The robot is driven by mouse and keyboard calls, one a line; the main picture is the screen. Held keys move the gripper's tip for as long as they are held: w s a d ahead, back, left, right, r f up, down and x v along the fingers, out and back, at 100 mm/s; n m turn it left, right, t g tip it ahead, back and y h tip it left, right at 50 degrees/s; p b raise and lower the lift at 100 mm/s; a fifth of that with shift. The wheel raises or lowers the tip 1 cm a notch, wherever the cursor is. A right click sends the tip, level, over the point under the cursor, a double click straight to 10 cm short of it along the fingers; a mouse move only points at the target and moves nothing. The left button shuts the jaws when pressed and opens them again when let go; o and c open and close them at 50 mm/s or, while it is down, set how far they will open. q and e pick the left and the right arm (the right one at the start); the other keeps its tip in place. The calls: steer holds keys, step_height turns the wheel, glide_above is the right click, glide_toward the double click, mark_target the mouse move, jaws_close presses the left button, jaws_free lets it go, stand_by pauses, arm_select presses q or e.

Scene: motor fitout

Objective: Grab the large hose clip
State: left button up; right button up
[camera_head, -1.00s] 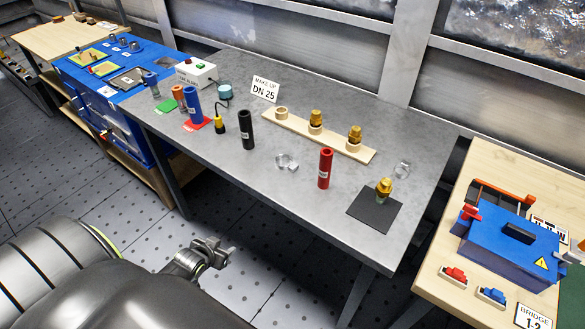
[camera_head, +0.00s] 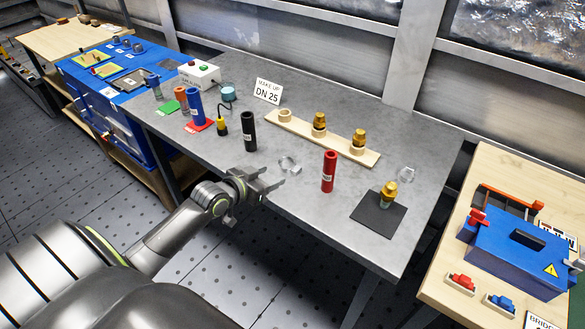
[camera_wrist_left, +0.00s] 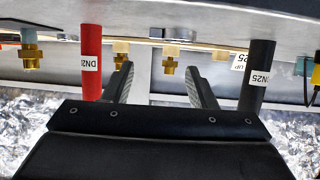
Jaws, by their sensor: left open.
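Two clear-grey hose clips lie on the grey workbench (camera_head: 225,115). The larger-looking hose clip (camera_head: 289,164) is between the black hose (camera_head: 248,131) and the red hose (camera_head: 328,171). The smaller-looking hose clip (camera_head: 406,174) is at the right, near the back edge. My left gripper (camera_head: 276,177) is open and empty at the bench's front edge, its fingers pointing at the larger clip, just short of it in the head view. My right gripper is not in view.
The red hose (camera_wrist_left: 91,62) and black hose (camera_wrist_left: 257,75) stand upright on either side of the fingers. A wooden board (camera_head: 340,147) with brass fittings lies behind the clip. A black mat (camera_head: 370,221) with a brass fitting is at the right.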

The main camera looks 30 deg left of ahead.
mark_target(297, 166)
arm_select(q)
steer(key=x, duration=1.1)
steer(key=shift+d+f+p, duration=0.15)
steer(key=shift+d+p, duration=0.05)
steer(key=shift+p, duration=0.2)
steer(key=c, duration=1)
